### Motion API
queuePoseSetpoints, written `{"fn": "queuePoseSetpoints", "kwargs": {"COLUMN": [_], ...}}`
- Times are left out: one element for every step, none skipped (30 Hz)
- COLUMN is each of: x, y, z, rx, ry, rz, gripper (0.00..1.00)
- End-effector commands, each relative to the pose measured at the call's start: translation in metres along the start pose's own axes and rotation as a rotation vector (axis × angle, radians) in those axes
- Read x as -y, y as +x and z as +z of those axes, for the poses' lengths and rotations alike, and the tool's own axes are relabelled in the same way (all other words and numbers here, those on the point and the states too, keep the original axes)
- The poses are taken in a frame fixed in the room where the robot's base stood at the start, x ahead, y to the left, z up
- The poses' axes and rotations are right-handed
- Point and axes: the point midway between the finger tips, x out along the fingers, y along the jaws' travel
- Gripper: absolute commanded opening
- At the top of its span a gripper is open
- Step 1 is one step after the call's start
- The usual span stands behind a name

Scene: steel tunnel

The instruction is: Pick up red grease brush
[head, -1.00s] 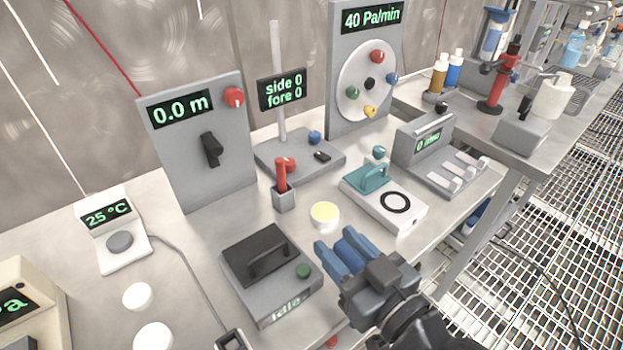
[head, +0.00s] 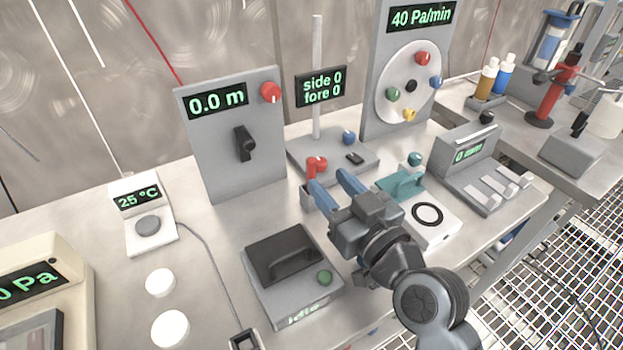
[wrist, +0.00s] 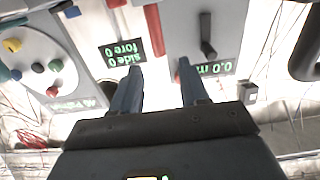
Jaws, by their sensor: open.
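The red grease brush (head: 311,172) stands upright in a small grey holder (head: 306,196) on the bench. Its lower part is partly hidden by my gripper's left finger in the head view. In the wrist view, which is upside down, the brush (wrist: 154,30) appears as a red stick beyond the fingertips, between the lines of the two fingers. My gripper (head: 329,181) is open and empty, its blue fingers pointing towards the holder. In the wrist view the gripper (wrist: 160,68) has nothing between its fingers.
A red knob (head: 318,163) on the side/fore device is close beside the brush. The 0.0 m panel (head: 235,165) stands behind left.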

Motion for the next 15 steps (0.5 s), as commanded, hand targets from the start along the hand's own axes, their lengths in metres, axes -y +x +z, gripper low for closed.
{"fn": "queuePoseSetpoints", "kwargs": {"x": [0.000,0.000,0.000,0.000,0.000,0.000,0.000,0.000,0.000,0.000,0.000,0.000,0.000,-0.001,-0.001], "y": [0.008,0.012,0.016,0.018,0.020,0.022,0.023,0.025,0.028,0.031,0.035,0.041,0.046,0.050,0.056], "z": [-0.002,-0.002,-0.001,-0.001,-0.001,-0.001,0.000,-0.001,-0.001,-0.002,-0.003,-0.004,-0.004,-0.005,-0.005], "rx": [0.000,0.000,0.001,0.000,0.000,0.000,0.001,0.001,0.000,0.000,0.000,0.000,0.001,0.000,0.000], "ry": [0.000,0.000,0.000,0.000,0.000,0.000,0.000,0.000,0.000,0.000,0.000,0.000,0.000,0.000,0.000], "rz": [-0.001,-0.001,-0.001,-0.001,0.000,0.000,0.000,0.000,0.000,0.000,-0.001,-0.001,-0.002,-0.001,-0.001], "gripper": [0.44,0.44,0.44,0.44,0.44,0.44,0.44,0.44,0.44,0.44,0.44,0.44,0.44,0.44,0.44]}}
